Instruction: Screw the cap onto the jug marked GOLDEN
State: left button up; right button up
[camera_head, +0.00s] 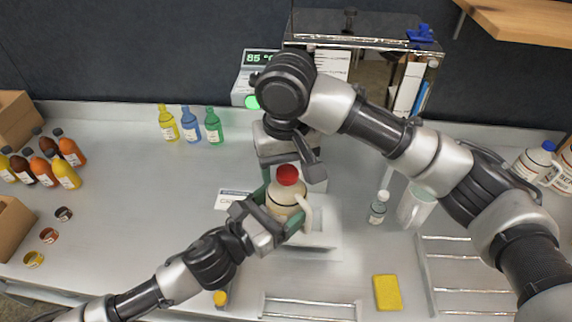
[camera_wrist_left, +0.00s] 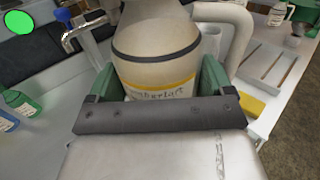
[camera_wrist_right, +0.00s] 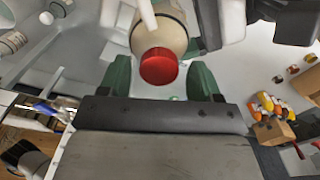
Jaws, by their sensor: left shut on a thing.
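A cream jug (camera_head: 287,197) with a side handle and a red cap (camera_head: 288,175) on its mouth stands upright in the middle of the head view. My left gripper (camera_head: 282,212) is shut around its body. The left wrist view shows the jug (camera_wrist_left: 155,55) close up with a yellow band; its lettering is only partly legible and I cannot read GOLDEN. My right gripper (camera_wrist_right: 160,78) is open. The red cap (camera_wrist_right: 159,67) shows between its green fingers in the right wrist view, with visible gaps on both sides. How tightly the cap sits is not visible.
Yellow, blue and green bottles (camera_head: 190,124) stand behind left; several syrup bottles (camera_head: 50,160) are at far left. A small bottle (camera_head: 378,207), a clear pitcher (camera_head: 415,207), a yellow sponge (camera_head: 387,292) and a wire rack (camera_head: 460,270) are on the right. A blue-capped jug (camera_head: 535,162) stands far right.

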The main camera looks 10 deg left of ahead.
jog(key=shift+s+r, duration=0.1)
jog(key=shift+r, duration=2.15)
jog(key=shift+c, duration=0.2)
jog(key=n, duration=0.5)
jog(key=shift+r, duration=0.4)
jog(key=n, duration=0.3)
jog(key=r+n, duration=0.1)
jog(key=n, duration=0.6)
jog(key=r+n, duration=0.1)
jog(key=n, duration=0.7)
jog(key=shift+r, duration=0.3)
